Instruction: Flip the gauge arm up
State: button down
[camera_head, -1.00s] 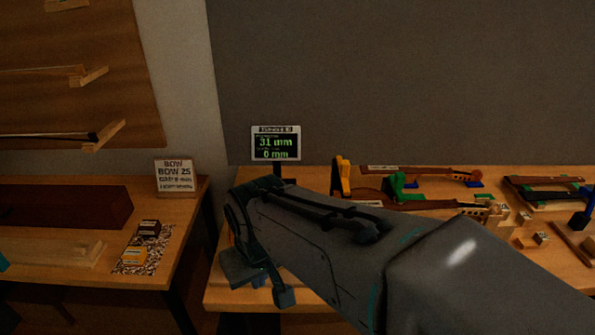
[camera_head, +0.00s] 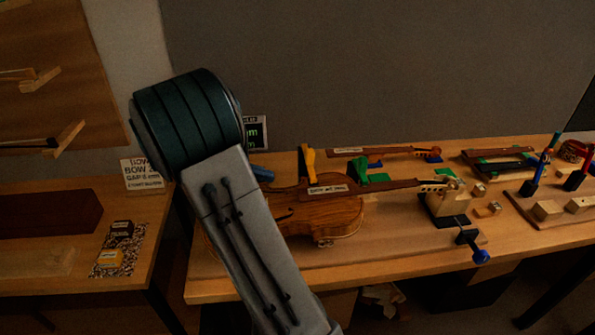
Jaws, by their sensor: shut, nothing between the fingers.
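I cannot make out a gauge arm for certain. A small display (camera_head: 254,132) with green digits stands at the back of the bench, mostly covered by my arm. A violin (camera_head: 325,218) lies on the bench, its left part behind my arm, its neck reaching right onto a wooden block (camera_head: 447,204). A yellow upright piece (camera_head: 307,162) stands just behind the violin. A small blue-grey piece (camera_head: 262,173) shows at the right edge of my arm; I cannot tell what it belongs to. My gripper is not visible; my arm covers the bench's left end.
The wooden bench (camera_head: 400,262) is bare along its front. A clamp with a blue knob (camera_head: 480,256) sits at its front edge. Another violin neck (camera_head: 385,152) lies behind, and tools with blocks stand at right. A side table with a sign (camera_head: 141,174) is left.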

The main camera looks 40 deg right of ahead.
aim_at(309, 157)
jog(key=shift+w+d+r+n+g+h, duration=0.2)
jog(key=shift+w+d+n+g+h, duration=0.15)
jog(key=shift+w+h, duration=0.4)
jog(key=shift+d, duration=0.1)
jog(key=p+x, duration=0.1)
jog(key=x, duration=0.9)
jog(key=shift+f, duration=0.1)
jog(key=shift+p, duration=0.35)
